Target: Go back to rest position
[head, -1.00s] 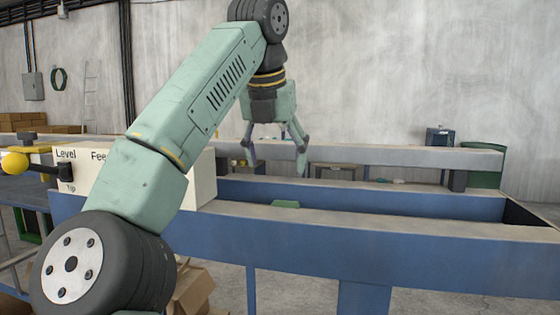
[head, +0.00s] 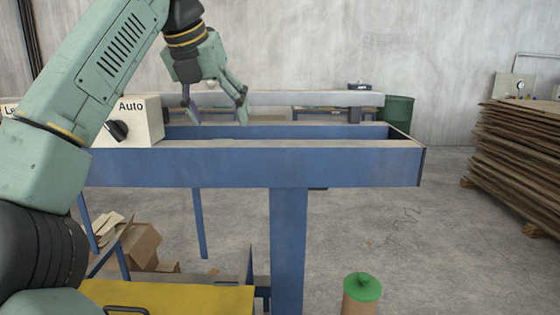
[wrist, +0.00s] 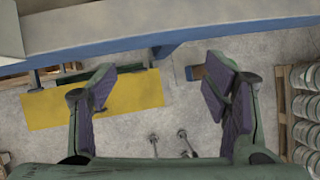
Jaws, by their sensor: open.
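My gripper (head: 217,113) is open and empty in the head view. It hangs with its fingers pointing down, in front of the grey wall and above the far part of the blue machine frame (head: 250,165). In the wrist view my gripper (wrist: 160,92) shows its two fingers spread wide, with purple inner pads and nothing between them. The blue frame's edge (wrist: 170,38) crosses the top of that view, and concrete floor lies beyond the fingers.
A control box (head: 133,122) marked "Auto" with a black knob stands on the frame at left. Stacked brown sheets (head: 525,150) stand at right. A roll with a green cap (head: 361,290) and a yellow plate (head: 170,298) are low in front. Open floor lies right of the frame.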

